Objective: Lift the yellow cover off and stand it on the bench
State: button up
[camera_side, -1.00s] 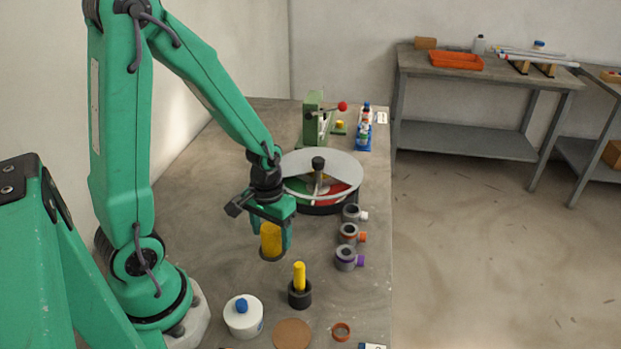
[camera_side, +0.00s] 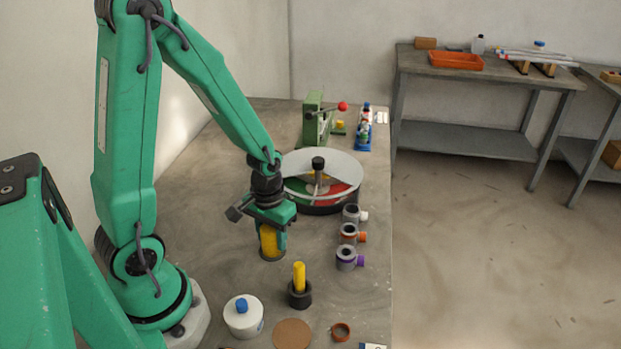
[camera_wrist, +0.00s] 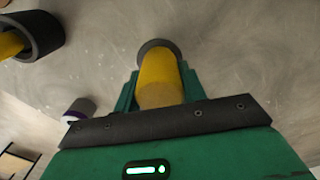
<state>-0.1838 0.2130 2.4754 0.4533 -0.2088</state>
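The yellow cover (camera_side: 270,243) is a yellow cylinder with a dark rim at its lower end. It is roughly upright between the fingers of my gripper (camera_side: 271,240), to the left of and behind a yellow rod (camera_side: 299,275) in a black cup (camera_side: 300,295). In the wrist view, the fingers of my gripper (camera_wrist: 160,88) lie close along both sides of the cover (camera_wrist: 158,75). The gripper looks shut on it. The dark rim is at or just above the bench (camera_side: 210,185); I cannot tell whether it touches.
A round dial with a clear lid (camera_side: 340,170) stands behind the gripper. Several grey fittings (camera_side: 346,258) line the right. Bench left of the cover is clear.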

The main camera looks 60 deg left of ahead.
jog(key=shift+r, duration=0.15)
jog(key=shift+r, duration=4.9)
notch_tip(320, 180, up, 8)
jog(key=shift+f, duration=0.25)
jog(key=w+d+f, duration=0.1)
jog(key=w+f, duration=0.9)
jog(key=f, duration=0.1)
jog(key=shift+w+d+f, duration=0.15)
jog(key=shift+d+f, duration=0.25)
jog(key=shift+f, duration=0.15)
jog(key=shift+f, duration=2.35)
